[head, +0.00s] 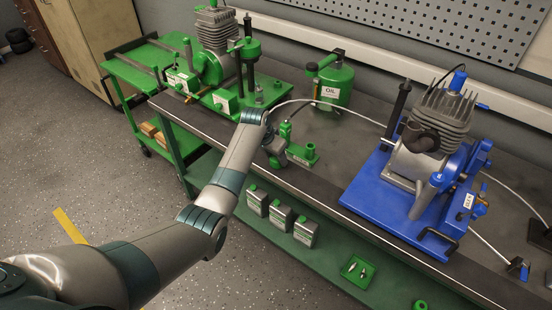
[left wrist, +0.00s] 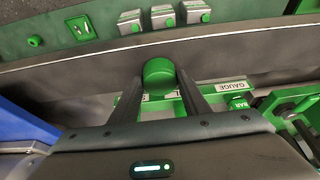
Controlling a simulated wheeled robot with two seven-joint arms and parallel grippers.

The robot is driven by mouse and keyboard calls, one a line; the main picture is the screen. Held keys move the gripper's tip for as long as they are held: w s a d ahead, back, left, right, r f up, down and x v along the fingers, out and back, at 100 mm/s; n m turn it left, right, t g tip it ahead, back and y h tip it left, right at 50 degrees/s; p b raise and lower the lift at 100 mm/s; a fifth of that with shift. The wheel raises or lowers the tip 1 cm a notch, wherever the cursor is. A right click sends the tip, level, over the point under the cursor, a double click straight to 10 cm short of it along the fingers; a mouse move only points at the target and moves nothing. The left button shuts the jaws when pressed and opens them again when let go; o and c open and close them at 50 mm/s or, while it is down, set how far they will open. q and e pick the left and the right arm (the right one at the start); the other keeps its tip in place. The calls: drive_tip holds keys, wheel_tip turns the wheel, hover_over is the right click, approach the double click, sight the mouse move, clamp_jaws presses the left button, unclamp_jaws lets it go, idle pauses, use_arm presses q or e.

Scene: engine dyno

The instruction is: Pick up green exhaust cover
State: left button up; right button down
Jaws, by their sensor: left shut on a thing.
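The green exhaust cover, a round green cap (left wrist: 159,73), sits between the two dark fingers of my left gripper (left wrist: 160,92) in the left wrist view. The fingers are shut on it. In the head view my left gripper (head: 274,146) is over the front part of the bench, and a small green round piece (head: 285,130) shows at it, likely the same cover. I cannot tell whether the cover touches anything beneath it. My right gripper is in neither view.
A green part labelled GAUGE (left wrist: 226,87) is close beside the fingers; it also shows in the head view (head: 302,154). The green engine stand (head: 228,98) is behind left, an oil can (head: 335,86) behind, the blue engine stand (head: 380,190) to the right. Grey cans (head: 280,218) stand on the lower shelf.

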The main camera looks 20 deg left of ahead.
sight(276, 158)
use_arm(q)
drive_tip(key=shift+w+r, duration=0.1)
drive_tip(key=shift+r, duration=0.3)
wheel_tip(276, 158, up, 2)
drive_tip(key=shift+r+b, duration=0.15)
drive_tip(key=shift+b, duration=0.5)
drive_tip(key=d+r+b, duration=0.3)
drive_tip(key=d+r, duration=0.4)
drive_tip(key=d, duration=0.4)
drive_tip(key=shift+d+r+b, duration=0.3)
drive_tip(key=shift+d+b, duration=0.05)
